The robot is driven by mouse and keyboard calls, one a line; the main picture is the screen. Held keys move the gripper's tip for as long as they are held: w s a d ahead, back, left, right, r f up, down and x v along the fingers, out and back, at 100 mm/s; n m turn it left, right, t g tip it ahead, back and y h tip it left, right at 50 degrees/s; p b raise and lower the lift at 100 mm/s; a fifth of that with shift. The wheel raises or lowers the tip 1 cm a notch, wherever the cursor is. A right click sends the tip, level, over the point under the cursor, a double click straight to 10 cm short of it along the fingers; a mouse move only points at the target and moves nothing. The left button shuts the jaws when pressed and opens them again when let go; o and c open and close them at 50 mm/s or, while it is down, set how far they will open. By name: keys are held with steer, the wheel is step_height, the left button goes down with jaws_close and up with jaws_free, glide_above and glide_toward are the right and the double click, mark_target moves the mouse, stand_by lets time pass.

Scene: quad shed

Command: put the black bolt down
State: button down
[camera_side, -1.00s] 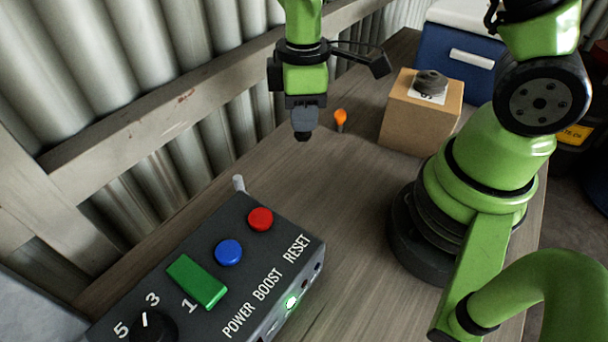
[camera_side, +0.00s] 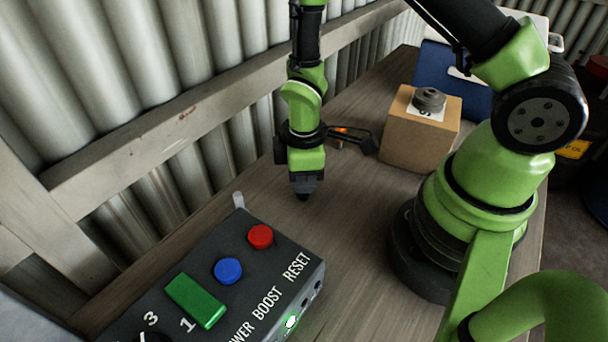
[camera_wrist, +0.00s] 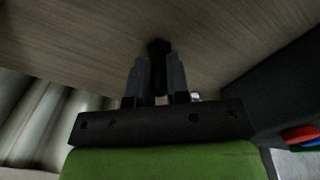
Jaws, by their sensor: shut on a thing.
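My gripper (camera_side: 305,187) points down in the side view, low over the wooden bench between the control box and the cardboard box. In the wrist view, my gripper (camera_wrist: 158,75) is shut on the black bolt (camera_wrist: 158,48), whose dark head shows between and beyond the fingertips. In the side view the black bolt (camera_side: 304,196) is a small dark tip below the fingers, at or just above the bench top. I cannot tell whether it touches the wood. The rest of the bolt is hidden by the fingers.
A dark control box (camera_side: 215,270) with red, blue and green controls stands at the front. A cardboard box (camera_side: 418,135) with a dark round part on top stands behind. An orange item (camera_side: 341,133) is partly hidden by my wrist. Bare bench (camera_side: 350,200) lies right of my gripper.

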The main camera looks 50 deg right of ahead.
steer(key=c, duration=1.5)
jaws_free()
steer(key=shift+f, duration=0.15)
steer(key=o, duration=0.4)
step_height(320, 180, up, 21)
steer(key=s+m+t, duration=0.2)
steer(key=m+t, duration=0.1)
steer(key=m, duration=0.2)
steer(key=s+r+m+t+y, duration=0.2)
steer(key=s+r+m+t, duration=0.2)
steer(key=s+r+m, duration=0.3)
steer(key=shift+s+d+r, duration=0.15)
steer(key=shift+s+r, duration=0.35)
steer(key=shift+s, duration=0.35)
